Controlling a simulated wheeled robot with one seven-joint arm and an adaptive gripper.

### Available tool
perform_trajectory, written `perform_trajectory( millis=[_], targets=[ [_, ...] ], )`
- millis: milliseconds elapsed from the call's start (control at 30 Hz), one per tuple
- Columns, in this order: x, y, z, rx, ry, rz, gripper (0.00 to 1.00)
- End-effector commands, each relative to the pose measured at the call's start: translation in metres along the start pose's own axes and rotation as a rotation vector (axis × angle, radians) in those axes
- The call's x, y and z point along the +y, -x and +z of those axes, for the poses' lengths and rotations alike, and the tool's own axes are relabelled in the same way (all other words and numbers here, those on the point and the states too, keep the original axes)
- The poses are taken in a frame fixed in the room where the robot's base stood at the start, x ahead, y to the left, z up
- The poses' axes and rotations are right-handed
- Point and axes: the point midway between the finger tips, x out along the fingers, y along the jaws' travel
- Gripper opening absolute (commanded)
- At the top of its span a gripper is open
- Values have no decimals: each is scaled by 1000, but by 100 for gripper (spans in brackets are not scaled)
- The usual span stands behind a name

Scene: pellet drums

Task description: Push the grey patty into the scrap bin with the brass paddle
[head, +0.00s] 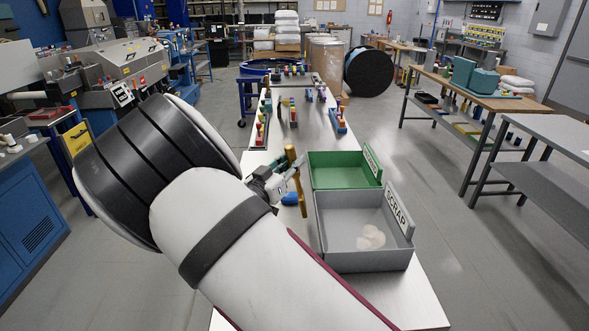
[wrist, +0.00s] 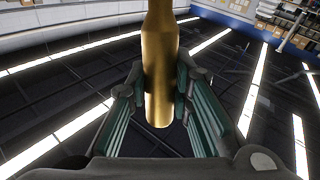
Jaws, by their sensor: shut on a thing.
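The brass paddle (head: 292,159) stands nearly upright over the table, at the left of the bins. My gripper (head: 279,184) is shut on it; the wrist view shows the paddle's round brass shaft (wrist: 160,80) between the two green-padded fingers (wrist: 158,105). The grey scrap bin (head: 340,262), labelled SCRAP, stands at the near right of the table. A small heap of pale, cream-looking pieces (head: 370,238) lies on its floor. I cannot make out a separate grey patty in either view; my arm covers much of the near table.
A green bin (head: 330,172) stands directly behind the scrap bin. A blue item (head: 290,198) lies beside my gripper. Racks of small coloured items (head: 262,125) stand farther along the table. A workbench (head: 480,90) stands apart at the right, across open floor.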

Motion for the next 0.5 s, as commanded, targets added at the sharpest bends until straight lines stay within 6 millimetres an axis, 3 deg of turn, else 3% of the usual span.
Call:
perform_trajectory(
  millis=[500],
  targets=[
    [-3,3,-48,1,-3,1,0]
  ],
)
